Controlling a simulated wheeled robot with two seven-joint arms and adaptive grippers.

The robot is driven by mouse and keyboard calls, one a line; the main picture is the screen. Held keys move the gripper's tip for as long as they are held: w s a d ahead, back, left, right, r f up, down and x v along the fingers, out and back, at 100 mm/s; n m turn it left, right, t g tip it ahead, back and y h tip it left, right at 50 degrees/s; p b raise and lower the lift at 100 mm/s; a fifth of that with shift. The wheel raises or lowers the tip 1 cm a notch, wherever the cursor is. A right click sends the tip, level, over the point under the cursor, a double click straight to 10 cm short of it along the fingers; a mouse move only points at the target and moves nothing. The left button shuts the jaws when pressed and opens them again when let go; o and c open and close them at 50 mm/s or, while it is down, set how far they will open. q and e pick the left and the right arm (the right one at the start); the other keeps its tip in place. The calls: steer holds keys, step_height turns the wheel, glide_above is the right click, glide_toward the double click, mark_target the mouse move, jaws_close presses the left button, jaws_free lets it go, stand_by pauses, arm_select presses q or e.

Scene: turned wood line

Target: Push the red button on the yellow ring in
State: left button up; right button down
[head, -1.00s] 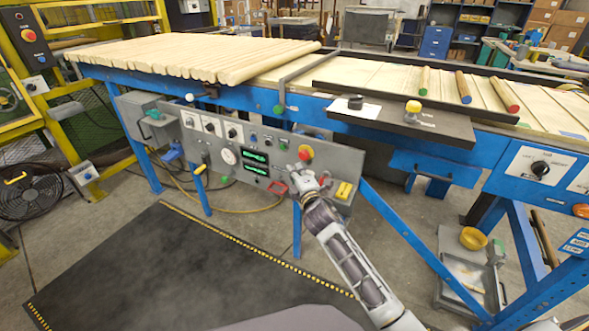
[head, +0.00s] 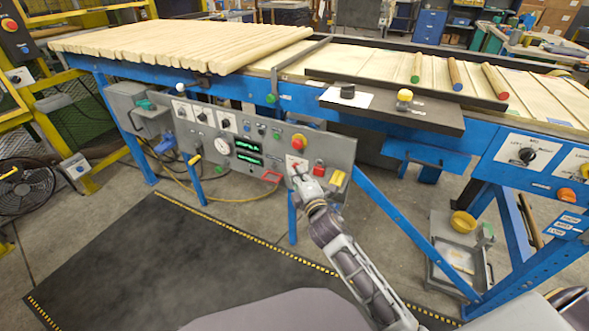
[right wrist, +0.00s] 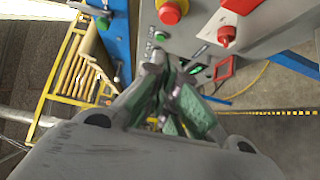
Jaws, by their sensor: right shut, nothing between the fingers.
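The red button (head: 299,142) is a round mushroom head on a yellow ring, at the upper right of the grey control panel (head: 210,145). It also shows at the top of the right wrist view (right wrist: 171,11), cut by the frame edge. My right gripper (head: 297,170) is shut and empty, just below the button in the head view and apart from it in the picture. In the right wrist view its closed fingers (right wrist: 165,68) stand below the button, with a gap between. I cannot tell how far the tips are from the panel. My left gripper is out of view.
Another red button (head: 9,24) is on a black box at far left. A blue-framed conveyor with wooden rods stands above the panel.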

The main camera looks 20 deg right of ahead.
steer(key=shift+s, duration=0.45)
stand_by(0.4)
